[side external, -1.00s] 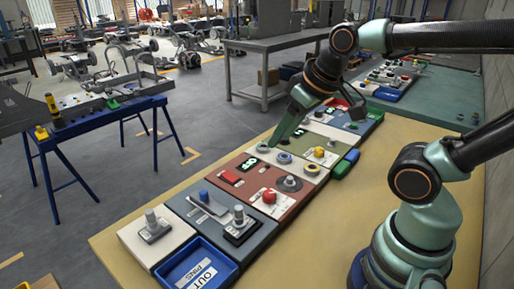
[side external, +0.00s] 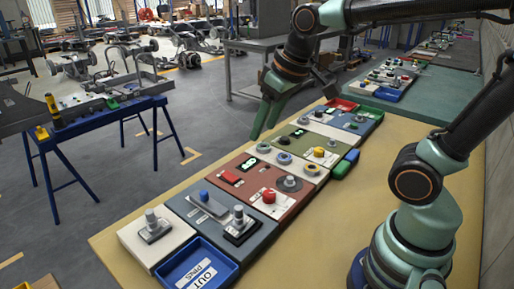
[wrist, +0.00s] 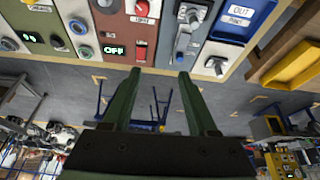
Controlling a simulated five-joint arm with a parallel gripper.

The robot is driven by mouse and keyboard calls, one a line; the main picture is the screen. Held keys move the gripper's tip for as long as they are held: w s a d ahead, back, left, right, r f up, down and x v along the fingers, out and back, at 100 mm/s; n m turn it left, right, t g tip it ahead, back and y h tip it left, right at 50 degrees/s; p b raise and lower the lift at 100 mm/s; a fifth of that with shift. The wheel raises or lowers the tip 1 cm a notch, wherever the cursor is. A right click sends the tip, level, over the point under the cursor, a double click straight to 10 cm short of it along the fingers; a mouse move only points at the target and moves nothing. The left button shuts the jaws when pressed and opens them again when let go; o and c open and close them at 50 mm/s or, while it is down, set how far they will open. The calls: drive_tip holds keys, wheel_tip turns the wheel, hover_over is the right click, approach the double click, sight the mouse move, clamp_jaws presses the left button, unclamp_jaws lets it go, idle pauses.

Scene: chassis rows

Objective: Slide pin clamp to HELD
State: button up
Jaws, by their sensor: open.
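A grey panel carries a slider with a blue knob (side external: 204,194), near the front of the panel row. It also shows in the wrist view as a grey slide plate (wrist: 182,43) with a blue piece at its lower end. Its lettering is too small to read, so I cannot confirm that it is the pin clamp or see a HELD mark. My gripper (side external: 262,132) is open and empty, above the far side of the row, well apart from the slider. In the wrist view my two green fingers (wrist: 160,73) point toward the panels with nothing between them.
A blue tray (side external: 233,267) marked OUT PINS stands at the front end. A white panel with a grey knob (side external: 151,217) lies beside it. A red panel holds a red button (side external: 269,196) and a red switch (side external: 231,177). The tan bench (side external: 330,228) is bare at right.

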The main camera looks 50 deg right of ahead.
drive_tip(key=w+a+f+n+g, duration=0.1)
drive_tip(key=w+a+f+g, duration=0.15)
drive_tip(key=w, duration=0.55)
drive_tip(key=n+g, duration=0.1)
drive_tip(key=g, duration=0.1)
approach(204, 192)
wheel_tip(204, 192, down, 9)
drive_tip(key=shift+a+r, duration=0.1)
drive_tip(key=shift+a, duration=0.05)
clamp_jaws()
drive_tip(key=shift+s, duration=0.1)
idle(1.2)
